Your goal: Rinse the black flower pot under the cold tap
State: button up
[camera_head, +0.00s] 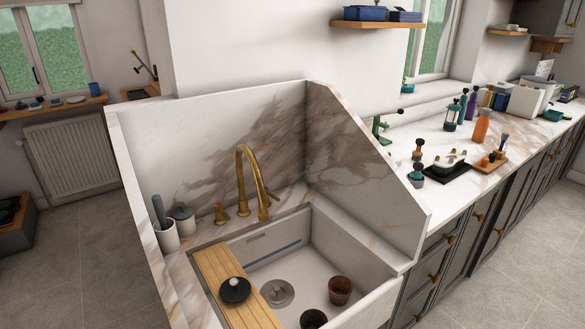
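A dark, round-mouthed pot (313,319), which looks like the black flower pot, stands in the white sink (320,245) at the bottom edge of the head view, partly cut off. A reddish-brown pot (340,290) stands close behind it to the right. A brass tap (243,165) with a curved spout rises at the back of the sink. A small brass handle (220,213) sits left of the spout; I cannot tell whether it is the cold one. No running water shows. My gripper is not in view.
A slatted wooden board (215,272) lies across the sink's left side, with a black lidded round object (235,290) on it. Tall marble splashbacks (220,125) enclose the back and right. Grey containers (184,220) stand left. The right counter holds several bottles and trays.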

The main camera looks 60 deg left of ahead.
aim_at(268, 192)
jog(key=i, duration=0.5)
jog(key=u, duration=2)
